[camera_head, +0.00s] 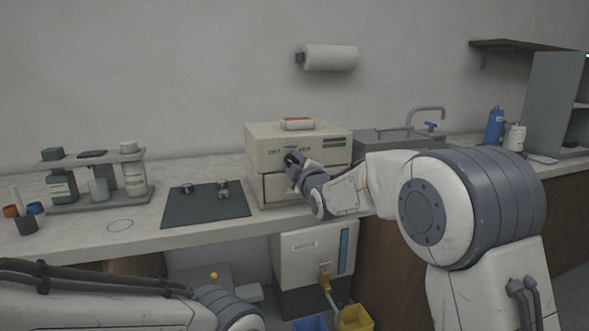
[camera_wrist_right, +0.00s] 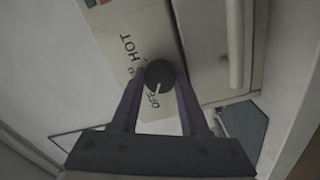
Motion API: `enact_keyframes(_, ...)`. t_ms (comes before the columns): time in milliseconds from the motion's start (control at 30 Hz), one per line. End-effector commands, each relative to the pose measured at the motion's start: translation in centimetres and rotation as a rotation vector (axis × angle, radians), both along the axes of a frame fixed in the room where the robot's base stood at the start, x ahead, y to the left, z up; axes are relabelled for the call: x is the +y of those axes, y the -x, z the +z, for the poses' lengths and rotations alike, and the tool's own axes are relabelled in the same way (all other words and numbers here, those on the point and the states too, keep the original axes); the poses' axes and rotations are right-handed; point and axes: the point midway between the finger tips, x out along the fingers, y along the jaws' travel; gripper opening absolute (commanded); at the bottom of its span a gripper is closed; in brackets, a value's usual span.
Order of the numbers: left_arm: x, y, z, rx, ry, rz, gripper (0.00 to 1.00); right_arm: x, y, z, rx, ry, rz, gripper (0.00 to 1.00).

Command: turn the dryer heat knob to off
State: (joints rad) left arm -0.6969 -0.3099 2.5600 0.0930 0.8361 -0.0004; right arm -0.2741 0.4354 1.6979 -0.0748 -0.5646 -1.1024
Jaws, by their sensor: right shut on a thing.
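The dryer (camera_head: 262,150) is a beige box on the counter, with an OFF label on its front panel. My right gripper (camera_head: 292,160) is at this panel and covers the heat knob in the head view. In the right wrist view the heat knob (camera_wrist_right: 160,73) is round and dark with a pale pointer mark. My right gripper (camera_wrist_right: 160,82) is shut on the knob, one finger at each side. The pale mark lies on the knob's lower part, near the OFF lettering; its exact direction is hard to tell. HOT is printed farther up. My left gripper is out of view.
A dark mat (camera_head: 206,207) with small parts lies left of the dryer. A bottle rack (camera_head: 100,206) stands farther left. An orange-topped item (camera_head: 297,124) rests on the dryer. A sink (camera_head: 385,142) is behind my right arm. Yellow (camera_head: 356,318) and blue bins stand below.

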Motion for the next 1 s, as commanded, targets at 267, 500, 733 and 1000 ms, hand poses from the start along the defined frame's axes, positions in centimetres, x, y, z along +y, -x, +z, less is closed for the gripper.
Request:
enact_keyframes(267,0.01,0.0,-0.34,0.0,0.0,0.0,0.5,-0.03,0.01,-0.15,-0.008,0.038,0.0,0.0)
enact_keyframes(500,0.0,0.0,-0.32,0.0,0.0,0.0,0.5,-0.03,0.01,-0.14,-0.008,0.039,0.0,0.0)
enact_keyframes(733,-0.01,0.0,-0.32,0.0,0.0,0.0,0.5,-0.02,0.02,-0.12,-0.009,0.038,-0.001,0.74)
enact_keyframes(1000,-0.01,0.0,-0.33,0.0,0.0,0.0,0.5,-0.01,0.07,-0.05,-0.01,0.038,0.0,0.74)
